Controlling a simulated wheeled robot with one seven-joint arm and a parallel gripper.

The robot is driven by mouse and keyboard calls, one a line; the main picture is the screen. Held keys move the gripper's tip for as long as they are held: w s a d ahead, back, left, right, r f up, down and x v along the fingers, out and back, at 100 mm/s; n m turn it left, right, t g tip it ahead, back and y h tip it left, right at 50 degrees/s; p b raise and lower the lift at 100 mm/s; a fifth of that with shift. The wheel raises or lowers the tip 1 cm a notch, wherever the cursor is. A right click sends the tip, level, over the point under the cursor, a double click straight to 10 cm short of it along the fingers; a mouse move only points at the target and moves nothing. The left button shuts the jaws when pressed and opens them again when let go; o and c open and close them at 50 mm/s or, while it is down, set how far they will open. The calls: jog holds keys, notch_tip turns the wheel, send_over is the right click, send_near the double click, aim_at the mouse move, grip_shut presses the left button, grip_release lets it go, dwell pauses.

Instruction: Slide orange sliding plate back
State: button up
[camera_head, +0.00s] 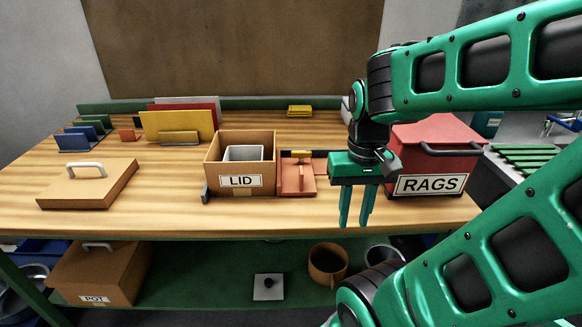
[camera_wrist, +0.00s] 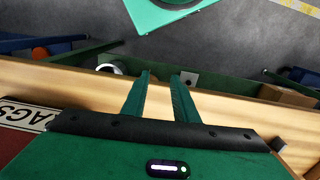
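The orange sliding plate (camera_head: 298,176) is a flat orange-red piece with a small upright handle, on the table against the right side of the cardboard box marked LID (camera_head: 241,181). A yellow and black strip shows at its far end. My gripper (camera_head: 354,222) is to the right of the plate and nearer the table's front edge, pointing down. Its two green fingers are apart with nothing between them. The fingers also show in the wrist view (camera_wrist: 160,76), over the front edge and lower shelf. The plate is not clearly seen in the wrist view.
A red box marked RAGS (camera_head: 431,185) stands right of my gripper. A white container (camera_head: 243,153) sits in the LID box. A flat box with a handle (camera_head: 87,184) lies at left. A yellow board (camera_head: 178,125) stands behind. The shelf below holds a brown pot (camera_head: 327,264).

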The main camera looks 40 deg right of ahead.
jog(key=shift+d+r, duration=0.1)
send_near(301, 169)
jog(key=shift+s, duration=0.55)
jog(key=shift+w, duration=0.35)
notch_tip(301, 169, down, 10)
jog(key=shift+f, duration=0.25)
jog(key=shift+w, duration=0.1)
grip_shut()
dwell(0.6)
